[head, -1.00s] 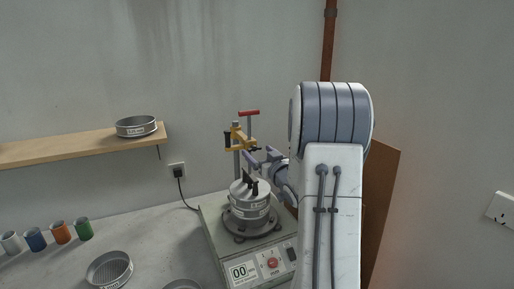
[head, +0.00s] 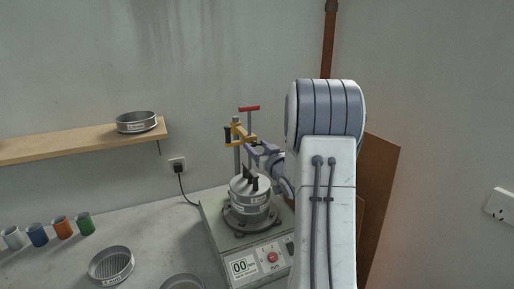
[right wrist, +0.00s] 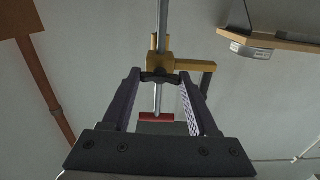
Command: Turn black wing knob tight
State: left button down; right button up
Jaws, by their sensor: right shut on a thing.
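The black wing knob (right wrist: 160,77) sits on the front of the yellow clamp block (right wrist: 157,64) in the right wrist view. My right gripper (right wrist: 161,79) is shut on the knob, with one finger on each side of its wings. In the head view my right gripper (head: 255,147) reaches from the right to the yellow clamp (head: 238,131), and the knob is hard to make out there. The clamp is on an upright rod with a red T-handle (head: 249,108) nearby. My left gripper is not in view.
Below the clamp, a sieve stack (head: 248,208) stands on the shaker (head: 228,252). Several coloured cups (head: 60,229) and a loose sieve (head: 111,265) are on the bench at left. A shelf (head: 80,145) holds another sieve (head: 136,122). A brown board (head: 377,190) leans at right.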

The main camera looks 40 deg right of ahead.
jog(key=shift+m, duration=0.3)
jog(key=shift+m+p, duration=1.85)
jog(key=shift+m, duration=6.85)
jog(key=shift+f, duration=0.1)
jog(key=o, duration=1.4)
